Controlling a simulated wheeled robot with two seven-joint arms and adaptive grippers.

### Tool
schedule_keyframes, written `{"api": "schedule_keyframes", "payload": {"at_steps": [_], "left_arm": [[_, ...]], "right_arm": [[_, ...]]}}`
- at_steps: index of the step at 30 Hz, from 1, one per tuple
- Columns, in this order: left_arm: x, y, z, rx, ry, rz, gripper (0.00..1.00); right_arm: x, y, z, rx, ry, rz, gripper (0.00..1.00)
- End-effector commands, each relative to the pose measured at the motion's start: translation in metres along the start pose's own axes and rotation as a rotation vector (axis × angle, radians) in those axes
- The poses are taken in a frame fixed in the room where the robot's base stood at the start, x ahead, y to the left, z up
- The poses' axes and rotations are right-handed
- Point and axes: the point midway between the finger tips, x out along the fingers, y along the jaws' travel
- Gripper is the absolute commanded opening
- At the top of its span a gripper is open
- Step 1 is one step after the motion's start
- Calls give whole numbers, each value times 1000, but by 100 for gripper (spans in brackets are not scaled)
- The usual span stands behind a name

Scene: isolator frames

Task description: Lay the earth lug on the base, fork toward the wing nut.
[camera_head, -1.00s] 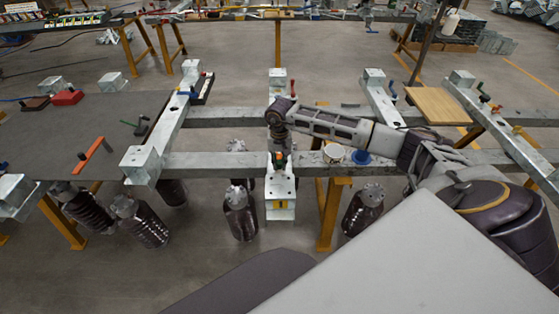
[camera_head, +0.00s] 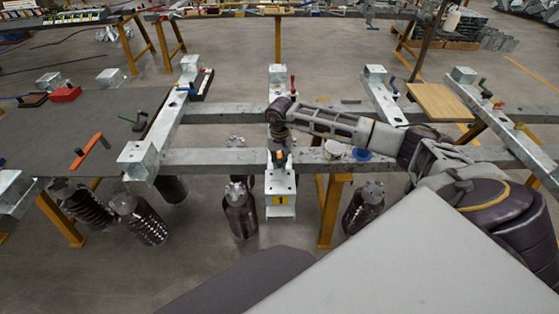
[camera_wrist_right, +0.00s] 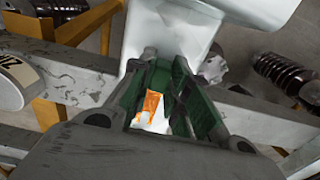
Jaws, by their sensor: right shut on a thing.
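My right gripper (camera_head: 279,157) points down at the top of the grey metal base (camera_head: 280,186), which carries a yellow label with a 1. In the right wrist view its green-lined fingers (camera_wrist_right: 165,102) are closed around a small orange piece (camera_wrist_right: 152,104), which looks like the earth lug. A white patch shows just below the orange piece. I cannot tell whether the piece touches the base. The fork's direction is not clear, and I cannot make out the wing nut. My left gripper is not in view.
Grey steel beams (camera_head: 215,160) run left and right of the base. A white cup (camera_head: 334,150) and a blue round item (camera_head: 361,155) stand on the beam to the right. Dark ribbed bottle-like parts (camera_head: 240,210) stand below. A dark table (camera_head: 60,130) lies at left.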

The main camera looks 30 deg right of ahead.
Motion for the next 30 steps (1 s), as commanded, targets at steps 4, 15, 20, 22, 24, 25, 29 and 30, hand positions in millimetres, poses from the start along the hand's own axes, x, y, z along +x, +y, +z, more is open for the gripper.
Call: {"api": "schedule_keyframes", "payload": {"at_steps": [4, 15, 20, 22, 24, 25, 29, 30], "left_arm": [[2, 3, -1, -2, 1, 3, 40], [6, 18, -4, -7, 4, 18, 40], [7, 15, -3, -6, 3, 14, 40], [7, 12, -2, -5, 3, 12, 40], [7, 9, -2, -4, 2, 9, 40], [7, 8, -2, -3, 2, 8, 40], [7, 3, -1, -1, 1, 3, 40], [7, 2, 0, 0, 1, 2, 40]], "right_arm": [[1, 0, 0, 0, 0, 0, 0], [4, 0, 0, 0, 0, -1, 0], [4, 0, 0, 0, 0, 0, 0], [4, 0, 0, 0, 0, 0, 0], [4, 0, 0, 0, 0, 0, 0], [4, 0, 0, 0, 0, 0, 0], [4, 0, 0, 0, 0, 0, 29], [4, 0, 0, 0, 0, 0, 34]]}}
